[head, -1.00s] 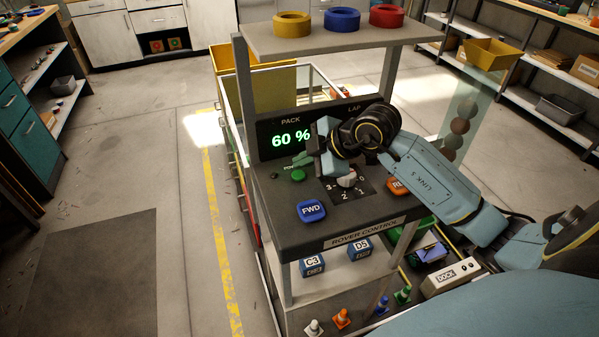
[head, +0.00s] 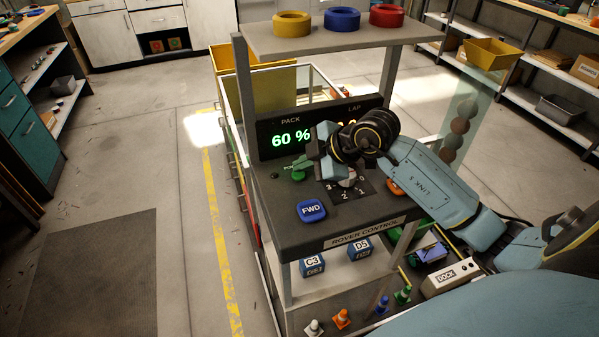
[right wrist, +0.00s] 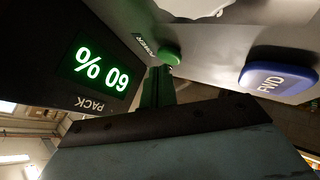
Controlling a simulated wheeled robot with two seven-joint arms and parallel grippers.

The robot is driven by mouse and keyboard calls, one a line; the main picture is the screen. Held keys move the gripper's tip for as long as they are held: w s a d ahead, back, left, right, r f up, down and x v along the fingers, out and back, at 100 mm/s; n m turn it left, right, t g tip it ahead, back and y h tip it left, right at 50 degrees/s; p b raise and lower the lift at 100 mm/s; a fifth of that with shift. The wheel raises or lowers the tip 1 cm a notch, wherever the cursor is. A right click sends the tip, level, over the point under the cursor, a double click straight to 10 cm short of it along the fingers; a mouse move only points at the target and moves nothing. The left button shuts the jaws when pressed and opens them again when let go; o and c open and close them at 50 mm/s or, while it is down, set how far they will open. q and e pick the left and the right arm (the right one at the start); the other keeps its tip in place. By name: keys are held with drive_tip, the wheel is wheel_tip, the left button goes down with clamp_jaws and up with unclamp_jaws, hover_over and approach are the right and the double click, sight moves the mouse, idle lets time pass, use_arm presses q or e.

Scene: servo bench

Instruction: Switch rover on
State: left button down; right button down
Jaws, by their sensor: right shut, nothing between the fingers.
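The rover control panel (head: 282,221) has a green button (head: 298,177) at its left, beneath the display (head: 281,146) reading 60 %. In the right wrist view the green button (right wrist: 169,55) sits beside a label that seems to read POWER. My right gripper (head: 290,167) is shut and empty, its green fingertips just above the button in the head view and partly covering it. In the wrist view the fingers (right wrist: 158,76) end close to the button; I cannot tell whether they touch it. My left gripper is not in view.
A blue FWD button (head: 311,210) is in front of the green one. A dial (head: 347,180) and an orange button (head: 394,187) lie under my right arm. The shelf (head: 330,39) with three coloured rings stands above the panel.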

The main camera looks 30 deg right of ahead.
sight(304, 175)
drive_tip(key=shift+f, duration=0.45)
idle(0.3)
drive_tip(key=shift+r, duration=0.15)
drive_tip(key=shift+r+p, duration=0.85)
drive_tip(key=shift+p, duration=0.2)
wheel_tip(304, 175, up, 6)
drive_tip(key=p, duration=0.7)
